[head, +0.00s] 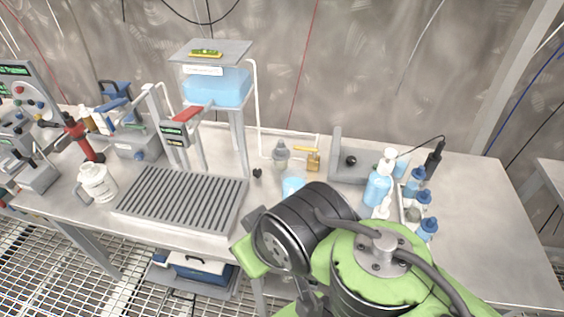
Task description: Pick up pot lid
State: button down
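I cannot make out a pot lid for certain in the head view. A grey jar with a domed, knobbed top (281,154) stands at the back middle of the table, but it is too small to tell if that top is a loose lid. My green and black arm fills the lower middle and right of the view, over the table's front edge. My gripper does not show, so what it holds cannot be seen. The arm hides part of the tabletop.
The steel table (480,215) has bare room on the right. A slotted grey drain tray (182,200) lies left of centre, below a blue water tank (217,87). A white jug (97,183), a blue pump bottle (379,185) and a light blue cup (292,186) stand about.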

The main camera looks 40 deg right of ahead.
aim_at(280, 153)
jog(key=l+z, duration=0.1)
jog(key=z, duration=0.8)
jog(key=i+l+z, duration=0.1)
jog(key=z, duration=0.35)
